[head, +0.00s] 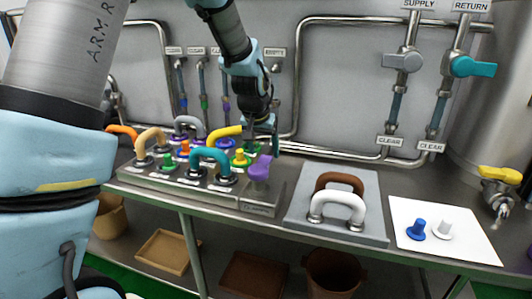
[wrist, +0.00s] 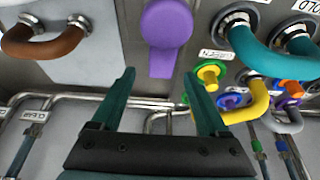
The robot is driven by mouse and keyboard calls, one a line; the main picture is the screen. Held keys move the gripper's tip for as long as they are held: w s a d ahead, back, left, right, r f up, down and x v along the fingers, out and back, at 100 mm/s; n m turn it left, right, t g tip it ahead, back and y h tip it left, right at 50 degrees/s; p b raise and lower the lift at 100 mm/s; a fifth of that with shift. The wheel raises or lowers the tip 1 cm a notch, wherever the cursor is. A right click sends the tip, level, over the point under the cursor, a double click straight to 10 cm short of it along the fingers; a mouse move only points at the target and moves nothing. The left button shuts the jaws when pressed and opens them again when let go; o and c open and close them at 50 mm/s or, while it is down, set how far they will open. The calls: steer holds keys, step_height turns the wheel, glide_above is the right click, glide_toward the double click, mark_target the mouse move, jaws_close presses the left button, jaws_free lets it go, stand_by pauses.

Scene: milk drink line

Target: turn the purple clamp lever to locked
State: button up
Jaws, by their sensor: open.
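The purple clamp lever (head: 261,168) stands at the right end of the steel manifold block (head: 240,200). In the wrist view the purple lever (wrist: 167,35) shows a round head and a flat handle that points toward my gripper. My gripper (head: 262,138) is just behind and above the lever in the head view. In the wrist view my gripper (wrist: 158,76) is open and empty, with one finger on each side of the handle's end. A gap shows on both sides; the depth between fingers and handle is hard to judge.
A teal pipe (head: 210,158) and a yellow pipe (head: 224,133) rise close left of the lever. A grey plate (head: 296,213) with brown and white handles lies to the right. A white mat (head: 455,240) holds blue and white knobs. Wall pipes (head: 350,156) run behind.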

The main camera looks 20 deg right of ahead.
mark_target(265, 159)
steer(key=shift+p+x, duration=0.35)
steer(key=shift+x, duration=1.4)
steer(key=shift+a, duration=0.1)
steer(key=shift+c, duration=0.3)
jaws_close()
